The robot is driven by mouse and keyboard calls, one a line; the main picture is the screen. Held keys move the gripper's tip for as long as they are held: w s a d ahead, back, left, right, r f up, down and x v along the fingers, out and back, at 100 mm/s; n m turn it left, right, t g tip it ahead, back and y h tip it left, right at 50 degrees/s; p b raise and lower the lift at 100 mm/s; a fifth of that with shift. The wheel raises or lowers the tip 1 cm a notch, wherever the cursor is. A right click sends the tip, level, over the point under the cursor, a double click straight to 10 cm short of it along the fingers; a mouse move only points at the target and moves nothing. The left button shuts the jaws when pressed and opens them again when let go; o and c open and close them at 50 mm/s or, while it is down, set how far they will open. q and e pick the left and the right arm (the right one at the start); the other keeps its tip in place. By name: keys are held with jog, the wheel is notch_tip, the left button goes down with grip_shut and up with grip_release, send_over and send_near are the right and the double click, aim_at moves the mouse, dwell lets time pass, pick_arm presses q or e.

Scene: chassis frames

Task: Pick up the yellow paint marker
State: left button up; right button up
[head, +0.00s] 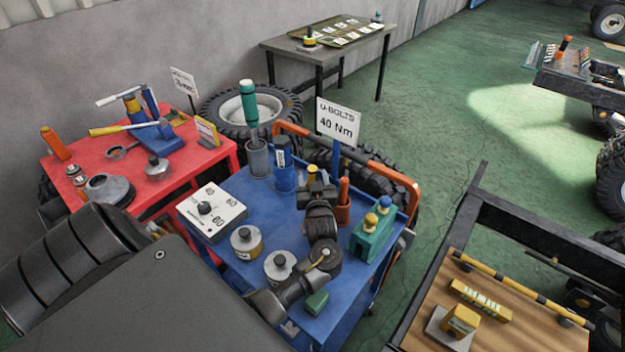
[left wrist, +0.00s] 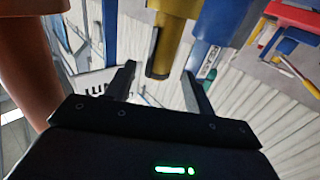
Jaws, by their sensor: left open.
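In the left wrist view a yellow cylinder with a dark end, apparently the yellow paint marker (left wrist: 171,35), hangs from the top edge, its dark end between my fingertips in the picture. I cannot tell whether it is between the fingers or beyond them. My left gripper (left wrist: 159,68) is open, with no visible contact. In the head view my left gripper (head: 317,178) is over the blue cart (head: 283,215), near an orange holder (head: 344,208). My right gripper is not in view.
A blue can (head: 284,172), a grey cup with a green-handled tool (head: 257,158), a white dial box (head: 212,211), round tins (head: 246,243) and a green block with knobs (head: 371,238) crowd the cart. An orange rail (head: 380,168) bounds its far side.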

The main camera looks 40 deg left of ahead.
aim_at(312, 168)
pick_arm(q)
jog(key=shift+f+p+x, duration=0.25)
jog(key=shift+p+x, duration=0.1)
jog(key=shift+x, duration=0.95)
jog(key=shift+f+p+x, duration=0.2)
jog(key=shift+p+x, duration=0.15)
jog(key=shift+x, duration=0.95)
jog(key=shift+d, duration=0.1)
jog(key=shift+c, duration=0.4)
jog(key=shift+w, duration=0.1)
jog(key=c, duration=1)
